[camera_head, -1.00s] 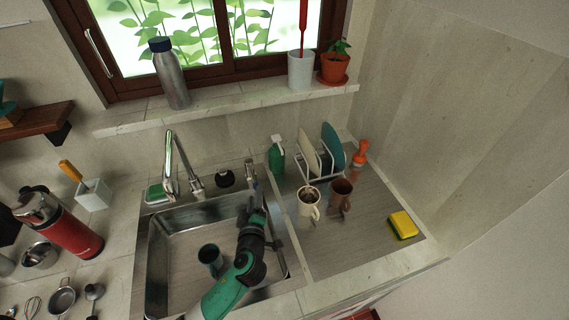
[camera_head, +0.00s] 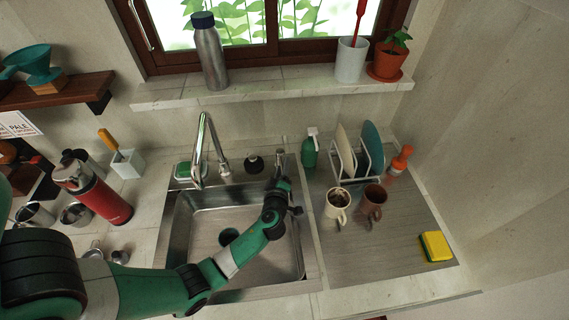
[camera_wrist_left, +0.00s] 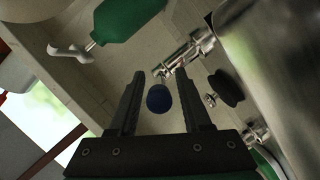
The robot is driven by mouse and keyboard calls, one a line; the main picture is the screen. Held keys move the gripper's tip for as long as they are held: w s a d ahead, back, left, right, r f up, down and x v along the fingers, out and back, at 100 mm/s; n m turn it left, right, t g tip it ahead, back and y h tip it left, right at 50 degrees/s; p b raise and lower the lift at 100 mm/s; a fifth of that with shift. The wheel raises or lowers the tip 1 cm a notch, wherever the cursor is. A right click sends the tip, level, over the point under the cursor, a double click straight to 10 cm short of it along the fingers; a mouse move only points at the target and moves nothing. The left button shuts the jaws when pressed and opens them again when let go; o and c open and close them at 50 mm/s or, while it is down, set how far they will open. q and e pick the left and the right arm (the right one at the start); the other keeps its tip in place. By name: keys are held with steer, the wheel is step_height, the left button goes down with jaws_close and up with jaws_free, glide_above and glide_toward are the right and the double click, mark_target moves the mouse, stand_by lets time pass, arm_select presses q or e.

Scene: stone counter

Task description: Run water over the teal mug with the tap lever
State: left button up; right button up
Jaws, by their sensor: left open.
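The chrome tap (camera_head: 205,140) arches over the back of the sink. A chrome lever (camera_wrist_left: 186,60) with a blue ball end (camera_wrist_left: 158,98) shows in the left wrist view. My left gripper (camera_head: 284,183) is at the back right corner of the sink. In the left wrist view its fingers (camera_wrist_left: 159,75) are open, and the blue end appears between them; I cannot tell whether they touch it. My right gripper is not in view.
A green soap bottle (camera_head: 310,153) stands behind my gripper. A black stopper (camera_head: 254,164) sits behind the sink. A cream mug (camera_head: 337,207), a brown mug (camera_head: 373,203), a plate rack (camera_head: 362,178) and a yellow sponge (camera_head: 436,246) are on the right. A red flask (camera_head: 100,200) stands left.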

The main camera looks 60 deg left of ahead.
arm_select(q)
steer(key=shift+d, duration=0.1)
jaws_close()
steer(key=shift+f, duration=0.1)
stand_by(1.2)
